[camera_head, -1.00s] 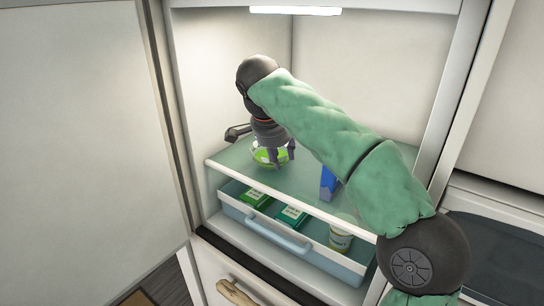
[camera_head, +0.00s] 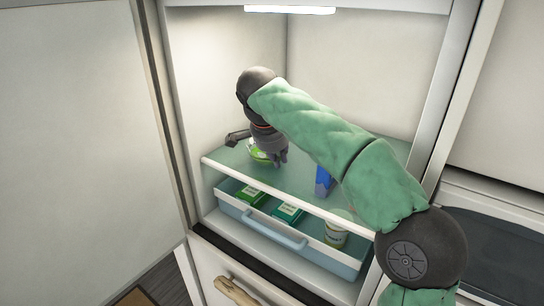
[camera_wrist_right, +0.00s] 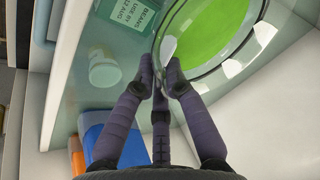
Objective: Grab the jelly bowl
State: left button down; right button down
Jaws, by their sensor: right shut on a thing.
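The jelly bowl (camera_head: 257,156) is a clear glass bowl with bright green jelly, on the glass fridge shelf at its left part. It also shows large in the right wrist view (camera_wrist_right: 208,32), at the top right. My right gripper (camera_head: 275,160) reaches down from above at the bowl's right side and hides part of it. In the right wrist view its fingers (camera_wrist_right: 166,78) are closed on the bowl's rim. My left gripper is not in view.
A blue carton (camera_head: 324,181) stands on the shelf (camera_head: 232,163) right of the bowl. Below is a pale blue drawer (camera_head: 262,232) with green boxes (camera_head: 287,214) and a jar (camera_head: 337,232). The fridge's left wall is close to the bowl.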

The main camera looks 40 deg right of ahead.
jog(key=shift+r, duration=0.1)
jog(key=shift+r+b, duration=0.4)
jog(key=shift+r, duration=0.75)
jog(key=s+a+r, duration=0.2)
jog(key=s+r, duration=0.3)
jog(key=s, duration=0.1)
jog(key=s+a+r, duration=0.3)
jog(key=s+r, duration=0.2)
jog(key=s, duration=0.1)
jog(key=shift+s+a+r, duration=0.2)
jog(key=shift+s+a, duration=0.05)
